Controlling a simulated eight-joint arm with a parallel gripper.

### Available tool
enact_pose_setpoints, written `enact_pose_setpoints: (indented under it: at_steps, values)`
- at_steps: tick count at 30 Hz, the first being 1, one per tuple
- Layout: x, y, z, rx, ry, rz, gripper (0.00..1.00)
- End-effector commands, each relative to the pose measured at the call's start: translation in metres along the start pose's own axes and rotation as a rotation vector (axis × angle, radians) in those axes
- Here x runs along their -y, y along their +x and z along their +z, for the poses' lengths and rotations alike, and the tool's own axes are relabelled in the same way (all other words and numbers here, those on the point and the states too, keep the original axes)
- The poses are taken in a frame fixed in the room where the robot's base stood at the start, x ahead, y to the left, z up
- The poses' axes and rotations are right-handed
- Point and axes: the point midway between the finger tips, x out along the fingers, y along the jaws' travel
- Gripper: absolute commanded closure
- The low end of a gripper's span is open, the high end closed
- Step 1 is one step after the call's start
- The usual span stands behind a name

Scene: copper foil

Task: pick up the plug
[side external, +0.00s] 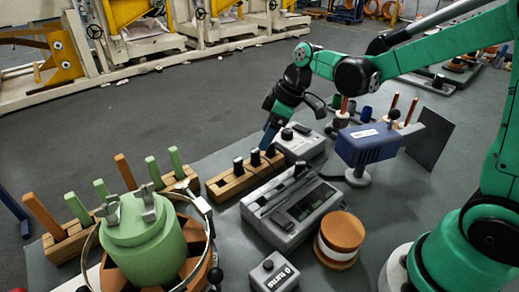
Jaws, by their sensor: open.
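No object can be told for certain as the plug. Several black-topped pegs (255,158) stand upright in a wooden block (232,182) near the middle of the side external view and may include it. My gripper (289,114), green and black, is open above and to the right of that block. A blue strip (270,136) runs down from its left side toward the rightmost peg. Whether the strip is a finger or a separate piece, and whether it touches the peg, I cannot tell.
A grey device (290,206) lies right of the block, with a grey box (300,143) behind it. A blue box on a stand (368,143) is further right. A copper spool (340,238) and green cylinder (142,240) stand in front. Wooden racks with sticks (68,240) are left.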

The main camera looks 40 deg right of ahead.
Motion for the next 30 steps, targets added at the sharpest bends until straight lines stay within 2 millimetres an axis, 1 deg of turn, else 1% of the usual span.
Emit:
enact_pose_setpoints:
  at_steps: [1,5,8,15,18,23,30]
  values:
    - [-0.004,0.006,-0.001,-0.001,-0.026,-0.016,0.33]
    - [-0.007,0.015,-0.002,-0.001,-0.07,-0.041,0.33]
    - [-0.008,0.023,-0.002,-0.002,-0.078,-0.045,0.33]
    - [-0.006,0.053,-0.002,-0.001,-0.078,-0.043,0.33]
    - [-0.006,0.063,-0.002,-0.001,-0.077,-0.042,0.33]
    - [-0.005,0.071,-0.002,-0.001,-0.076,-0.041,0.33]
    - [-0.005,0.071,-0.002,-0.001,-0.075,-0.041,0.33]
